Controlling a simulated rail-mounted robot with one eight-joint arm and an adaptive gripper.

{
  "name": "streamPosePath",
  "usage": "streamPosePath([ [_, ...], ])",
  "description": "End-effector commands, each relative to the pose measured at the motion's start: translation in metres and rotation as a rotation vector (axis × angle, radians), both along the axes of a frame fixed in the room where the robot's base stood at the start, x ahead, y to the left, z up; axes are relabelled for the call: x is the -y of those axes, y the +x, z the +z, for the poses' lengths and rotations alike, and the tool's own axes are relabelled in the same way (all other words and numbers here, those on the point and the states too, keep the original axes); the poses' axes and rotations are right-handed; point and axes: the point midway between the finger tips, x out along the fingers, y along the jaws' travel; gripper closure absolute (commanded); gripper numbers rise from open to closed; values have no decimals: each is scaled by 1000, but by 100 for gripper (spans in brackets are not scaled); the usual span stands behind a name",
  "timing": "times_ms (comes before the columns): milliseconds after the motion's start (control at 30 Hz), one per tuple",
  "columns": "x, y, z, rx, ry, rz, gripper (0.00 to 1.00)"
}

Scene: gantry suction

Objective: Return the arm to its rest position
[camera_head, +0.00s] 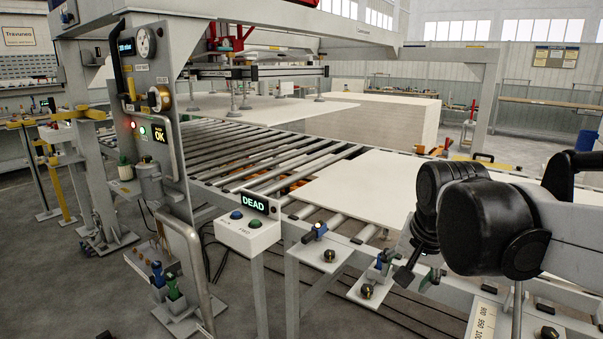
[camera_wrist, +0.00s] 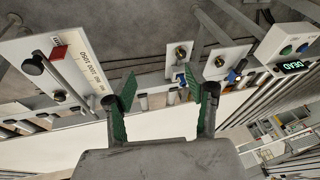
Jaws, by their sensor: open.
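My gripper (camera_wrist: 162,100) shows in the wrist view with its two green-padded fingers spread apart and nothing between them. In the head view my dark arm joints (camera_head: 490,225) fill the right side, over the near edge of the roller conveyor. The gripper's fingers are hard to make out there. The wrist view looks down past the fingers at the conveyor's side rail, with knobs and small clamps beyond the fingertips. I cannot tell from these views how far the fingertips are from the rail.
A white panel (camera_head: 355,190) lies on the rollers (camera_head: 235,150) beside my arm. A suction gantry (camera_head: 240,72) hangs behind.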

Motion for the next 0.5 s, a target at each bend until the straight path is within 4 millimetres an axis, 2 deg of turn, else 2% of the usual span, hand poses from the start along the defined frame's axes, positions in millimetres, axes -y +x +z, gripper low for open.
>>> streamPosePath([
  [33, 0, -15, -1, 17, -15, 35, 50],
  [200, 0, -54, -7, 80, -73, 159, 50],
  [500, 1, -111, -30, 182, -189, 361, 50],
])
